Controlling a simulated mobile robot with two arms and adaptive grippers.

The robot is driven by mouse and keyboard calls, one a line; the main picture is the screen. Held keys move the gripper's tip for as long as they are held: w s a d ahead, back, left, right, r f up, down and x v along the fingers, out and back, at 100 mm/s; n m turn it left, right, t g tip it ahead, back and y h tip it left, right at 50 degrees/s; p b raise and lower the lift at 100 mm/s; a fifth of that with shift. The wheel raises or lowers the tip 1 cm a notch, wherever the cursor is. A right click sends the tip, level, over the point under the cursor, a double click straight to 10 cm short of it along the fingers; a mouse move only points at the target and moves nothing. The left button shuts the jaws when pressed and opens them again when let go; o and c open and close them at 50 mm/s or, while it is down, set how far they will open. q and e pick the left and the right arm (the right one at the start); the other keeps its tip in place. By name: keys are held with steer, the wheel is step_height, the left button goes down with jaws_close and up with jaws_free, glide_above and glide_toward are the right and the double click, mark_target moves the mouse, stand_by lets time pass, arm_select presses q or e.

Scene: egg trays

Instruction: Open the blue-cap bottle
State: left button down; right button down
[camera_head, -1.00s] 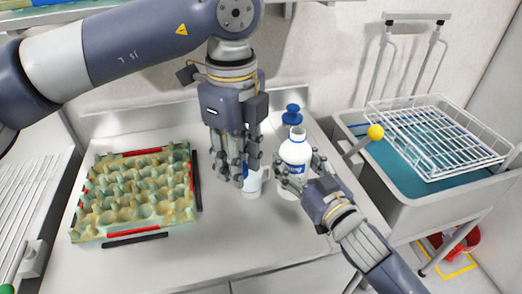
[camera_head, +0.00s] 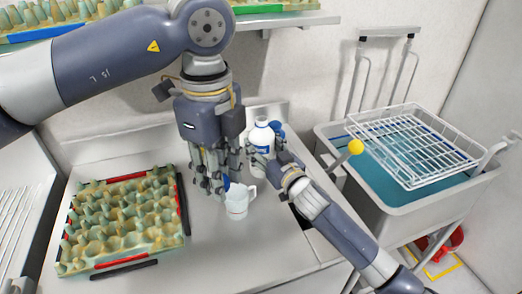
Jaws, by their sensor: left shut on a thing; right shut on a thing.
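A white bottle (camera_head: 262,137) with a blue label band stands upright at the back of the counter, its white neck uncapped. My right gripper (camera_head: 266,156) is shut on this bottle, reaching it from the front right. My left gripper (camera_head: 214,187) points down to the left of the bottle, shut on a small blue piece (camera_head: 227,183) that looks like the cap, mostly hidden by the fingers. A second object with a blue top (camera_head: 278,129) stands just behind and right of the bottle, partly hidden.
A white mug (camera_head: 237,203) stands just right of my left fingertips. An egg tray (camera_head: 122,262) lies on the left of the counter. The front counter is clear.

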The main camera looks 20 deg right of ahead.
mark_target(261, 152)
steer(key=shift+w, duration=0.65)
steer(key=shift+f, duration=1.7)
steer(key=shift+f, duration=0.15)
steer(key=c, duration=0.6)
jaws_free()
steer(key=shift+f, duration=0.1)
steer(key=shift+s, duration=0.1)
